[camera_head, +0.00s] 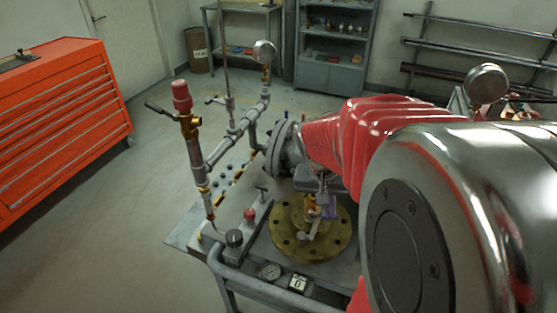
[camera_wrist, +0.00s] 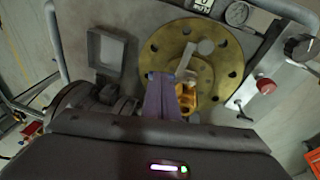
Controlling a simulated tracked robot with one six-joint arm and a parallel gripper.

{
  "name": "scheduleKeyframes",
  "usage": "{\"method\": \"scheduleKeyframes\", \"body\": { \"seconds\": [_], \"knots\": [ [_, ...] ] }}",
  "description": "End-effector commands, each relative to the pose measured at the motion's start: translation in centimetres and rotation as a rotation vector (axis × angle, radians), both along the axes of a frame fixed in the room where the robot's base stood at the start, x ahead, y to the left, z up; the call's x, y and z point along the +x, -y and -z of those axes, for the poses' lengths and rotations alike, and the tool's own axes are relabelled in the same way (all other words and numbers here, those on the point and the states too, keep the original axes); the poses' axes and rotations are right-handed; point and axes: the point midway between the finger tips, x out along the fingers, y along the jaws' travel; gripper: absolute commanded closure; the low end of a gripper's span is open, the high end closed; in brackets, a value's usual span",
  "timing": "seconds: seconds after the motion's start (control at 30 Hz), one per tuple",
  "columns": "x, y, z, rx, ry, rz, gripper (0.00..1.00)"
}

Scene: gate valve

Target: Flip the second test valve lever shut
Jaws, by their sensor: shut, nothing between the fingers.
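A brass-coloured valve body (camera_wrist: 189,97) with a pale grey lever (camera_wrist: 185,60) stands over the round brass flange (camera_wrist: 227,88) on the bench. In the head view the pale lever (camera_head: 309,233) points toward the front of the flange. My gripper (camera_wrist: 161,76) shows purple fingers, shut and empty, just left of the brass valve body in the wrist view; whether they touch it cannot be told. In the head view my gripper (camera_head: 328,209) is partly hidden behind my arm. Another lever (camera_head: 158,108) sits on an upright pipe. Which lever is the second test valve's is not clear.
Grey pipework with a gauge (camera_head: 264,53) rises at the back left of the bench (camera_head: 183,236). A red knob (camera_wrist: 266,86) and a dial gauge (camera_wrist: 237,14) lie near the flange. A red tool chest (camera_head: 65,120) stands left, with open floor between.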

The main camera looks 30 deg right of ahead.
Motion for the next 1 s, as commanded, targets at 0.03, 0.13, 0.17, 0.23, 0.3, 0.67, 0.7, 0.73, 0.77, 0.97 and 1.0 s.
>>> {"method": "scheduleKeyframes", "body": {
  "seconds": [0.03,0.13,0.17,0.23,0.3,0.67,0.7,0.73,0.77,0.97,1.0],
  "knots": [
    [0.0,0.0,0.0,0.000,0.000,0.000,1.00],
    [0.0,0.0,0.0,0.000,0.000,0.000,1.00],
    [0.0,0.0,0.0,0.000,0.000,0.000,1.00],
    [0.0,0.0,0.0,0.000,0.000,0.000,1.00],
    [-0.1,0.1,0.3,0.000,-0.001,0.001,1.00],
    [-0.7,0.7,2.1,0.002,-0.005,0.000,1.00],
    [-0.7,0.7,2.2,0.003,-0.006,0.000,1.00],
    [-0.8,0.7,2.2,0.003,-0.008,-0.001,1.00],
    [-0.8,0.7,2.2,0.003,-0.008,-0.001,1.00],
    [-0.8,0.7,2.1,0.004,-0.009,0.000,1.00],
    [-0.8,0.7,1.9,0.004,-0.009,0.000,1.00]
  ]
}}
